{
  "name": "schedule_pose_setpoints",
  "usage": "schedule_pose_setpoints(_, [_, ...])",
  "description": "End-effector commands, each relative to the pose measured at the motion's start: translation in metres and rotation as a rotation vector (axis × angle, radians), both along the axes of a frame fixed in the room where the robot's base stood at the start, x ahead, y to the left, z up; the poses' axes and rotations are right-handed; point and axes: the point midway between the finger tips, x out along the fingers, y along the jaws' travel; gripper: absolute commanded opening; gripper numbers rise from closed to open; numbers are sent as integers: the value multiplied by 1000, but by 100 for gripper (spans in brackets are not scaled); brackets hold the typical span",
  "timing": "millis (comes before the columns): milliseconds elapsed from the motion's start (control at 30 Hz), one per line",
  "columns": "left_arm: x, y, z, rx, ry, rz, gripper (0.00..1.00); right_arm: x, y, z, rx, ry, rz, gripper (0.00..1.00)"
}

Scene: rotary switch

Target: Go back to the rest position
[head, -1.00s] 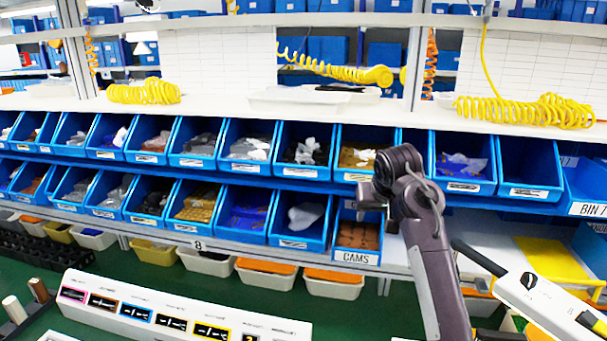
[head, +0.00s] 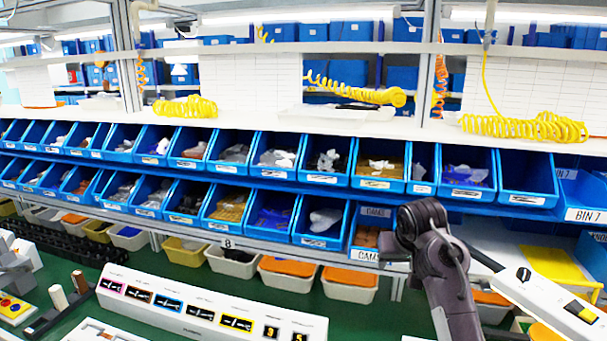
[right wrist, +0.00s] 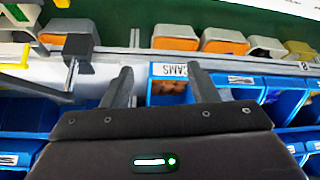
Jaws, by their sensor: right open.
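My right gripper (head: 388,243) is seen from behind in the head view, in front of the lower row of blue bins, beside the CAMS bin (head: 365,255). Its dark wrist and forearm hide part of the shelf behind. In the right wrist view its two fingers (right wrist: 161,78) are spread apart with nothing between them, and the CAMS label shows beyond them. My left gripper is not seen. A white panel (head: 170,318) with a row of coloured, labelled windows lies on the green bench below.
Two rows of blue part bins (head: 275,155) cross the rack. Under them hang trays with orange contents (head: 350,283). Yellow coiled hoses (head: 525,127) rest on the white shelf above. A white device with a yellow part (head: 555,300) is at right. Green bench shows before the bins.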

Motion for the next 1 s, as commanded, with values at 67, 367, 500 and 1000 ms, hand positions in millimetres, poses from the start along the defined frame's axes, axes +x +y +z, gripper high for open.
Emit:
schedule_pose_setpoints(67, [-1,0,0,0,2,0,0,-10,-1,-18,-4,12,4,54])
schedule_pose_setpoints(367, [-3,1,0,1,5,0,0,-73,-2,-95,-28,65,39,54])
schedule_pose_setpoints(500, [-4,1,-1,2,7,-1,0,-131,-1,-140,-41,102,75,54])
schedule_pose_setpoints(1000, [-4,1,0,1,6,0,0,-302,11,-192,-43,201,191,54])
